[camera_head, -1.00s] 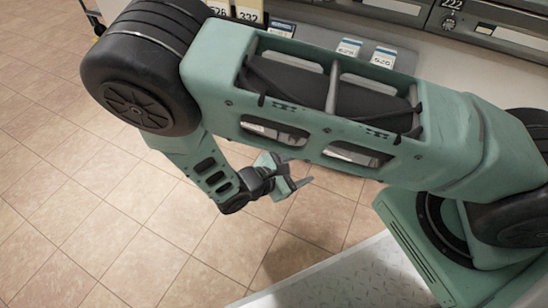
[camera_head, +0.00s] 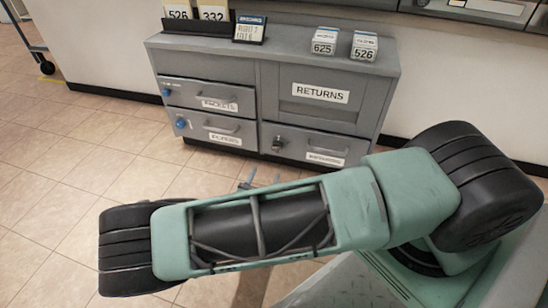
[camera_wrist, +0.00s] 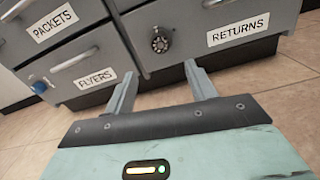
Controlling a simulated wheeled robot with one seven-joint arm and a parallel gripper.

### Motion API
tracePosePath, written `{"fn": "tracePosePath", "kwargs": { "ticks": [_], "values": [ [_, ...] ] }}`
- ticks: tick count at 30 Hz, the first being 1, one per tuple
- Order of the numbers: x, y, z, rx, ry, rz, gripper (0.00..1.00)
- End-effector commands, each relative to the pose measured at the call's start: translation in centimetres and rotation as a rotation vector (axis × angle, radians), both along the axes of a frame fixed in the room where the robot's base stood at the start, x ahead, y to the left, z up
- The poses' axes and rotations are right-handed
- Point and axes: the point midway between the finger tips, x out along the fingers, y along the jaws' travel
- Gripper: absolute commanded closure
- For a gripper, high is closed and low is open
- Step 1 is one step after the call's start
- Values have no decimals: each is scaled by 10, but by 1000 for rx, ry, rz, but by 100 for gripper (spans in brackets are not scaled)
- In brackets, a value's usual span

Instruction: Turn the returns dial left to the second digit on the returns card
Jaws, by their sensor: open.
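The returns dial (camera_wrist: 160,41) is a small dark round knob on the lower right drawer, left of the RETURNS label (camera_wrist: 238,29) in the wrist view. It also shows in the head view (camera_head: 278,143). Its digits are too small to read.
The grey cabinet (camera_head: 266,101) has PACKETS (camera_head: 220,104) and FLYERS (camera_head: 223,134) drawers at left and a RETURNS panel (camera_head: 321,93) above the dial's drawer. Two parcels (camera_head: 343,44) and number cards (camera_head: 195,11) sit on top. A cart (camera_head: 30,45) stands far left. Tiled floor is clear.

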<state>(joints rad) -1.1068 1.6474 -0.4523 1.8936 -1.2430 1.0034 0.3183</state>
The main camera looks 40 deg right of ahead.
Motion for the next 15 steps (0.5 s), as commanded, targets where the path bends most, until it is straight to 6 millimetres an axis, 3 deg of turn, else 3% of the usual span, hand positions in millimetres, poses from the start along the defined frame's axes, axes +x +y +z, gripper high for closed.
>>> {"fn": "tracePosePath", "kwargs": {
  "ticks": [9, 15],
  "values": [
    [41, -54, -6, 0, -1, -4, 44],
    [60, -79, -4, 0, 0, -4, 44]
  ]
}}
